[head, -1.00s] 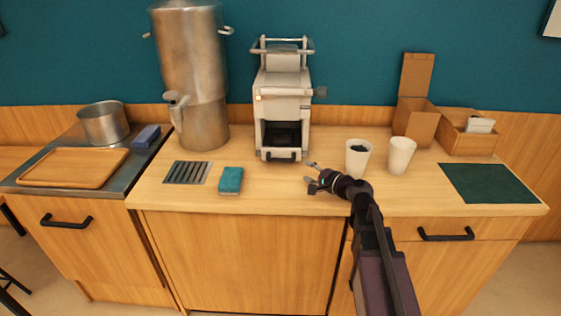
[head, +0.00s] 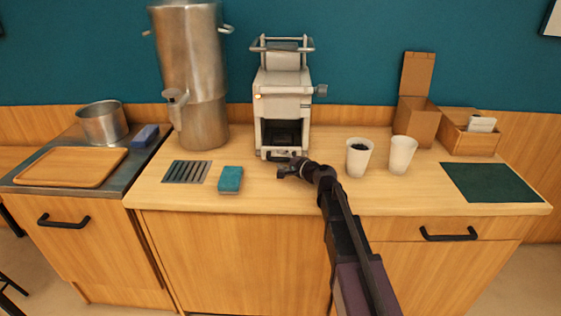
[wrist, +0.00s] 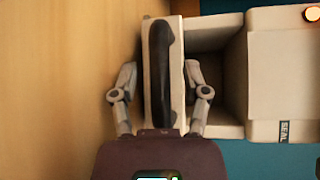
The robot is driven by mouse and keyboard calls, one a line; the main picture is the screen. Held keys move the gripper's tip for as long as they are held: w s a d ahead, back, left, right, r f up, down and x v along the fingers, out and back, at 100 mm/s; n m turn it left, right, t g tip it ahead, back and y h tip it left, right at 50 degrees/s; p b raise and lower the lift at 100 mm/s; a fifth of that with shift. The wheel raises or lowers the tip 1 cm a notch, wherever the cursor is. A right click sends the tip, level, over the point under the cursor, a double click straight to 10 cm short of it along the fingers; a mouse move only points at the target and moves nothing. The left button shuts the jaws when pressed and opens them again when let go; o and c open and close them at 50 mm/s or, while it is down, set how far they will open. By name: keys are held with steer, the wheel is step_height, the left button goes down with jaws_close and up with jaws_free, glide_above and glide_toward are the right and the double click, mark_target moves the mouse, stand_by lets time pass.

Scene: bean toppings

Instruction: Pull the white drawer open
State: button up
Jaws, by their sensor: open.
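The white drawer (wrist: 150,105) is the low front of the white machine (head: 283,88) on the counter and carries a black handle. The handle (wrist: 161,70) shows clearly in the wrist view, between my two fingers. My gripper (head: 285,166) is open right in front of the drawer in the head view and hides part of its front. In the wrist view my gripper (wrist: 162,90) has one finger on each side of the handle. Whether the fingers touch the handle or drawer cannot be told. The drawer looks shut or nearly so.
Two white cups (head: 358,157) (head: 402,154) stand right of my gripper, the nearer with dark contents. A teal sponge (head: 230,179) and a drip grate (head: 187,172) lie to the left. A steel urn (head: 195,80) stands left of the machine.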

steer(key=shift+w+a, duration=0.25)
steer(key=shift+a, duration=0.05)
jaws_close()
steer(key=shift+s, duration=0.1)
